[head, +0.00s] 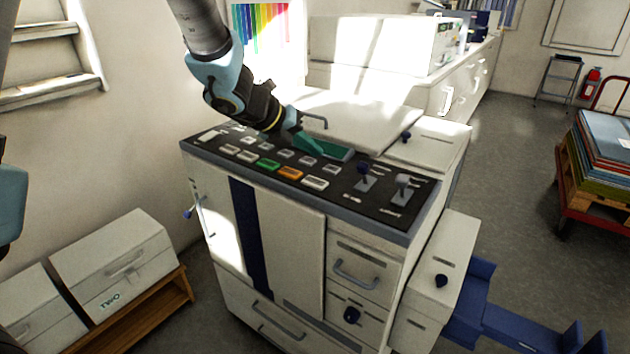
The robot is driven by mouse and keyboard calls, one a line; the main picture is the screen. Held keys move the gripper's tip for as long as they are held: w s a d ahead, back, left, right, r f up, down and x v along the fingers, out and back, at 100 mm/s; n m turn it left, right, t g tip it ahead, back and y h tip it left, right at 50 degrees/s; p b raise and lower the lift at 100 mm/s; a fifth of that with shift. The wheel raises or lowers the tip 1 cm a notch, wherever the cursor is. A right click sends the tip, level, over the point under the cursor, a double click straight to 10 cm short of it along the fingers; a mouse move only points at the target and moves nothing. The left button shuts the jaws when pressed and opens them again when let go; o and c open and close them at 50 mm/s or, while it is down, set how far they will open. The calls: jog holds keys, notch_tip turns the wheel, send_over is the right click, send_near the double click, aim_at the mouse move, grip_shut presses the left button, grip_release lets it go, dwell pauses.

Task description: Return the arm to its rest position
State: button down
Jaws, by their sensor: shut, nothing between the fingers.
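My arm (212,75) reaches down from the top of the head view, with blue and dark links. My gripper (318,150) is at its end, over the dark control panel of a large white machine (275,225). The gripper is shut with nothing in it. Its fingertips are in front of the panel's green screen (337,153); I cannot tell whether they touch it.
The panel has several buttons, among them a green one (269,164) and an orange one (290,173), and levers at right. White boxes (115,262) stand on a wooden bench at left. A red cart (597,213) stands at right.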

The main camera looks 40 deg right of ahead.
dwell(0.3)
jog(key=w+a+n+t+y, duration=0.2)
jog(key=w+a+n+t, duration=0.2)
jog(key=w+a+n, duration=0.65)
jog(key=w+a+n+t+y, duration=0.25)
jog(key=w+a+n, duration=0.45)
jog(key=a+n, duration=0.5)
jog(key=s+a+f+n+g+y, duration=0.1)
jog(key=s+a+n+g+y, duration=0.1)
jog(key=s+a+n, duration=0.4)
jog(key=s+a+f+n+g+y, duration=0.1)
jog(key=s+a+n, duration=0.6)
jog(key=a+n, duration=0.9)
jog(key=a+g+y, duration=0.1)
jog(key=a, duration=0.2)
jog(key=shift+s+a+f, duration=0.15)
jog(key=shift+a+f, duration=0.05)
jog(key=shift+f, duration=0.15)
jog(key=shift+y, duration=0.25)
